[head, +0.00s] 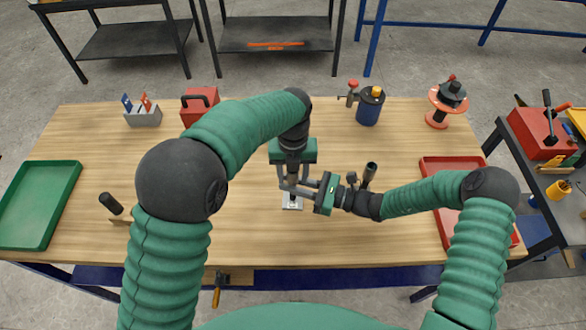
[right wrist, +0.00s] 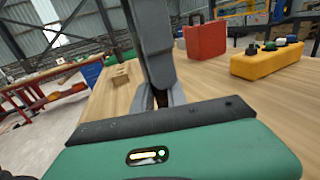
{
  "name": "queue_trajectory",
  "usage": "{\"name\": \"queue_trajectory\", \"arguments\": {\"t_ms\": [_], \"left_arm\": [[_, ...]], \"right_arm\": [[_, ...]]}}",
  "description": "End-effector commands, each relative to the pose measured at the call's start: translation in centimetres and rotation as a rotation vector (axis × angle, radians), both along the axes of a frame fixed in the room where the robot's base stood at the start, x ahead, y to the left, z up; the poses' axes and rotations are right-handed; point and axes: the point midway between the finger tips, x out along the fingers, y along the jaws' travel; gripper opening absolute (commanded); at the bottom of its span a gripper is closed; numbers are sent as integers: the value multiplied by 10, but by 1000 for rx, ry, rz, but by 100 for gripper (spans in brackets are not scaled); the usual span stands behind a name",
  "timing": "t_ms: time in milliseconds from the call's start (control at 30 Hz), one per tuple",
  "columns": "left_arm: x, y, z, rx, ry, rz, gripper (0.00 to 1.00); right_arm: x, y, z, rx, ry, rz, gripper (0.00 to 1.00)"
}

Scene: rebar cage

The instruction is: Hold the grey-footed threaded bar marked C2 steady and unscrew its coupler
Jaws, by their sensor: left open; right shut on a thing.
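A threaded bar (head: 292,195) stands on a pale grey foot plate (head: 292,203) at the middle of the bench, mostly hidden by my grippers. Its C2 mark cannot be read. My right gripper (head: 287,187) reaches in from the right and is shut on the bar low down, above the foot. In the right wrist view its fingers (right wrist: 156,98) are largely hidden behind the green housing and a large grey finger shape. My left gripper (head: 292,184) points straight down over the bar's top, jaws open. The coupler is hidden, so I cannot tell whether the jaws touch it.
A dark upright cylinder (head: 370,171) stands close behind my right wrist. A green tray (head: 72,170) lies left, a red tray (head: 432,165) right. A red toolbox (head: 190,112), blue canister (head: 368,108) and red spool (head: 437,118) line the back.

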Motion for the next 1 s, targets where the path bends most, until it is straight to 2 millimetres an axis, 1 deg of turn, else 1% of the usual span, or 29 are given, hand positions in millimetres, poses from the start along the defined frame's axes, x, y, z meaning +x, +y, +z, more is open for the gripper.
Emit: {"name": "queue_trajectory", "arguments": {"t_ms": [100, 433, 700, 767, 867, 967, 1000], "left_arm": [[0, 0, 0, 0, 0, 0, 44], [0, 0, 0, 0, 0, 1, 1], [0, 0, 1, 0, -1, 22, 0], [0, 0, 1, 0, -1, 80, 0], [0, 0, 1, 0, -1, 285, 0], [0, -1, 1, 1, -2, 588, 0], [0, -1, 1, 1, -2, 718, 0]], "right_arm": [[1, -1, 0, -1, 0, -2, 0], [1, -1, 0, -1, 0, -2, 0], [1, -1, 0, -1, 0, -2, 0], [1, -1, 0, -1, 0, -2, 0], [1, -1, 0, -1, 0, -2, 0], [1, -1, 0, -1, 0, -2, 0], [1, -1, 0, -1, 0, -2, 0]]}}
